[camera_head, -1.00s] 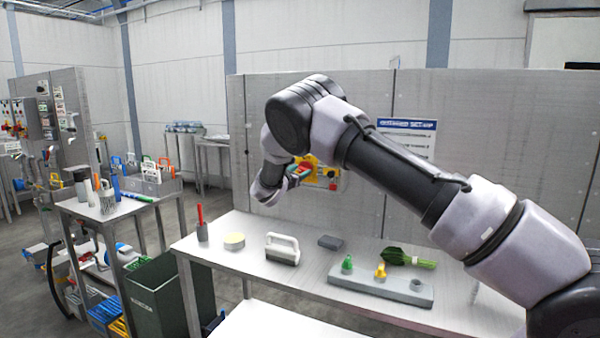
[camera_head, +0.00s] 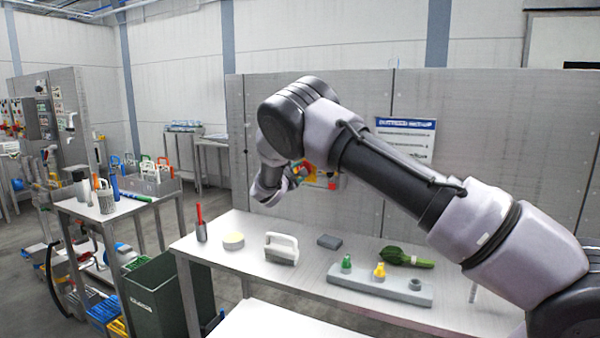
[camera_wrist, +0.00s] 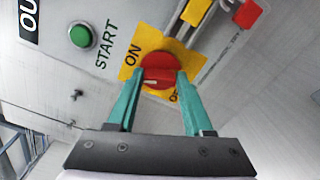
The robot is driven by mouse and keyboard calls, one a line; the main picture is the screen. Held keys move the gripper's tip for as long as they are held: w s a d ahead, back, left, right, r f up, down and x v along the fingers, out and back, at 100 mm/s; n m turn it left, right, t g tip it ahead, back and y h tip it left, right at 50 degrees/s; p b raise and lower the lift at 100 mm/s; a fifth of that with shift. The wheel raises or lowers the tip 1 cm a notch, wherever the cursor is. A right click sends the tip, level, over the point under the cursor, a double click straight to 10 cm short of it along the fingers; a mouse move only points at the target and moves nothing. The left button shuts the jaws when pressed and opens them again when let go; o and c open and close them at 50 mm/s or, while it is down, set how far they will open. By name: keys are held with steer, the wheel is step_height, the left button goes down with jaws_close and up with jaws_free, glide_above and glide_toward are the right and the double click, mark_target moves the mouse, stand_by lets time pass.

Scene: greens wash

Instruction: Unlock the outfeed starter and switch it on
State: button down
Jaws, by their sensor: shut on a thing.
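The outfeed starter is a grey panel (camera_wrist: 70,75) with a green START button (camera_wrist: 80,36) and a red rotary knob (camera_wrist: 158,70) on a yellow plate (camera_wrist: 128,71). ON is printed above left of the knob; a partly hidden label lies below right. My gripper (camera_wrist: 158,80) has its teal fingers on either side of the knob, shut on it. I cannot tell which label the knob points to. A red block (camera_wrist: 248,13) sits at the upper right; whether it is a lock is unclear. In the head view my wrist mostly hides the starter (camera_head: 322,181).
A green bin (camera_head: 165,295) stands left of the bench. A sign (camera_head: 406,128) hangs on the panel wall.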

steer(key=shift+f+m, duration=0.15)
steer(key=shift+m, duration=2.05)
steer(key=shift+c, duration=1.5)
jaws_free()
steer(key=v, duration=1)
steer(key=shift+s, duration=0.4)
steer(key=shift+a, duration=0.1)
